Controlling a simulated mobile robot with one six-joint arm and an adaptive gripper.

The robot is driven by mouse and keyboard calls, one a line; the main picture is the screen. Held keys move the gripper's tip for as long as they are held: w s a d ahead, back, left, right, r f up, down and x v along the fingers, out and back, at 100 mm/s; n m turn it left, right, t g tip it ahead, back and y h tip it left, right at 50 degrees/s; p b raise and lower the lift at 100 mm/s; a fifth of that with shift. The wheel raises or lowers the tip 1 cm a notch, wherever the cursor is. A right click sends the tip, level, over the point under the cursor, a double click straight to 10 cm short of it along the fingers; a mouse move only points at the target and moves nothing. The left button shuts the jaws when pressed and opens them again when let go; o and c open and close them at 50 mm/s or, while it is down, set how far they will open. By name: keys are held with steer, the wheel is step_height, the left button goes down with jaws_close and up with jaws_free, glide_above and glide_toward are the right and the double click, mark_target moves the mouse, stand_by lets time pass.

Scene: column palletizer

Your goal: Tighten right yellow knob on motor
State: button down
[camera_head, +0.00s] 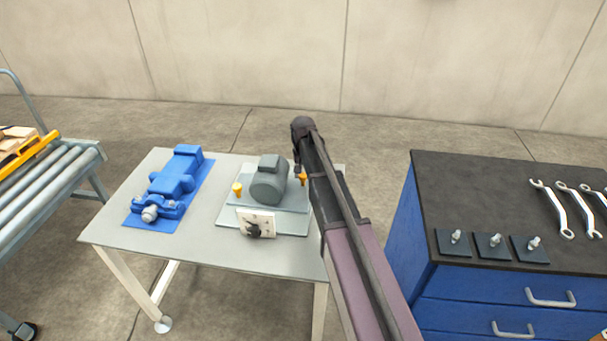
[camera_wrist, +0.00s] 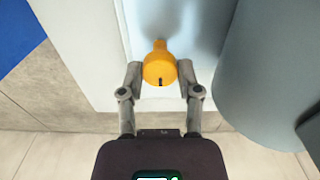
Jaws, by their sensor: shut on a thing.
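The grey motor (camera_head: 268,180) stands on a light plate on the grey table. The right yellow knob (camera_head: 302,177) is at the motor's right side, partly hidden by my arm. In the wrist view, the same knob (camera_wrist: 158,66) sits between the two fingertips of my gripper (camera_wrist: 160,78), which is shut on its sides. The knob has a dark mark on its near edge. The left yellow knob (camera_head: 237,188) stands free at the motor's left. A pale switch panel with a dark knob (camera_head: 255,225) is in front of the motor.
A blue machine part (camera_head: 172,185) lies on the table's left side. A blue cabinet with a dark top (camera_head: 470,190) stands at right, bearing wrenches (camera_head: 556,208) and several bolt plates (camera_head: 490,245). A roller conveyor (camera_head: 45,185) is at far left.

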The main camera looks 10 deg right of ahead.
steer(key=shift+s, duration=0.1)
steer(key=shift+c, duration=1.5)
jaws_free()
steer(key=shift+n, duration=0.5)
